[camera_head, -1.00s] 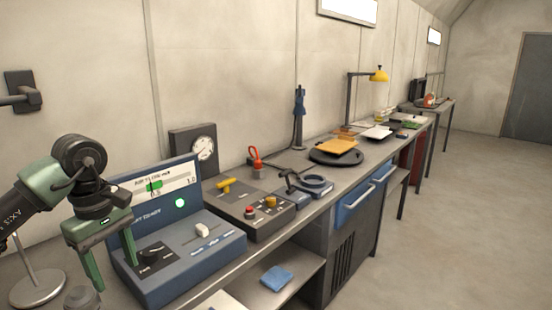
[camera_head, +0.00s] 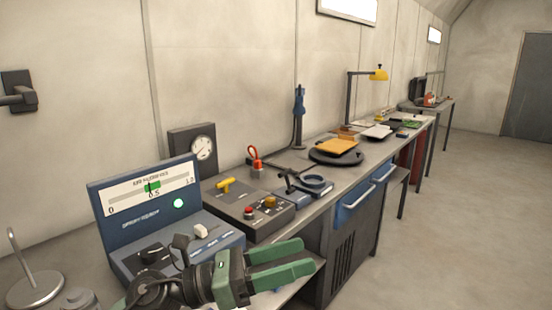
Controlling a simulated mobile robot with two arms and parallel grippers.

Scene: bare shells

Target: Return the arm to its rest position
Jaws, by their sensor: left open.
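My left arm comes in from the bottom left, low in front of the blue control console (camera_head: 145,202). My left gripper (camera_head: 300,258) is open and empty, with its two green fingers pointing right, in front of the bench edge. It covers part of the shelf below and the lower right of the console. The console has a white scale with a green band, a lit green lamp, a dark knob (camera_head: 153,254) and a white slider knob (camera_head: 201,231). My right gripper is not in view.
A metal stand (camera_head: 35,288) is at bottom left. The floor at right (camera_head: 450,220) is clear.

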